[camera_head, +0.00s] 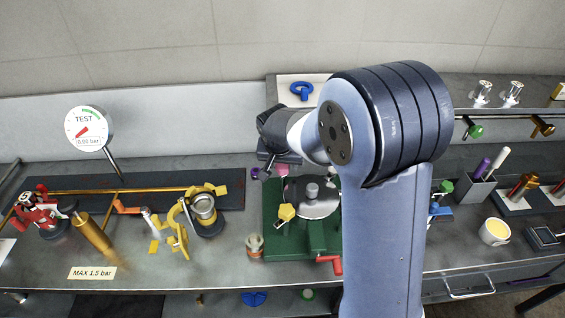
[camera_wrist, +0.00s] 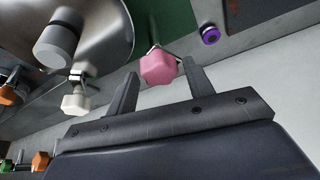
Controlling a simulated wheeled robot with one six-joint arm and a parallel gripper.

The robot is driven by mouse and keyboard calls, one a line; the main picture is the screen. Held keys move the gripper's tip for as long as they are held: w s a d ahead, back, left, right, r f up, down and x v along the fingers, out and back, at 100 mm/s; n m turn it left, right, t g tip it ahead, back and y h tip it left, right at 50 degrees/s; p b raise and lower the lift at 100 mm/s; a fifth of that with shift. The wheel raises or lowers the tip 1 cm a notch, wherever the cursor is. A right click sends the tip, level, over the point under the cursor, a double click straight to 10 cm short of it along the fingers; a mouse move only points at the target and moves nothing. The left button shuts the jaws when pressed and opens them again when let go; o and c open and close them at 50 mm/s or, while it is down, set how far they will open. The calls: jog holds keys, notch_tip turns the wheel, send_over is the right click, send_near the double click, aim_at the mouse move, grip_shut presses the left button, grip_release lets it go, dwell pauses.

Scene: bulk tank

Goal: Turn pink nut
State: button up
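The pink nut (camera_wrist: 159,68) is a faceted pink knob on a thin metal stem in the wrist view. It shows in front of the gap between my gripper's (camera_wrist: 160,80) two dark fingers. The fingers are spread apart, and I cannot tell whether the nut is between their tips or just beyond them. In the head view a small pink patch of the nut (camera_head: 282,169) shows at the back of the green fixture (camera_head: 275,238), below my wrist. My arm hides part of that fixture, and my fingers are hard to make out there.
A round metal plate (camera_head: 318,207) with a grey post (camera_wrist: 58,40) lies beside the nut. A white nut (camera_wrist: 76,103), a purple knob (camera_wrist: 210,35) and a yellow nut (camera_head: 286,212) are close by. A gauge (camera_head: 86,128) and brass pipework (camera_head: 95,236) stand at left.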

jog(key=c, duration=0.8)
jog(key=shift+n+y, duration=0.7)
jog(key=shift+n, duration=0.9)
jog(key=o, duration=0.9)
jog(key=shift+o, duration=0.2)
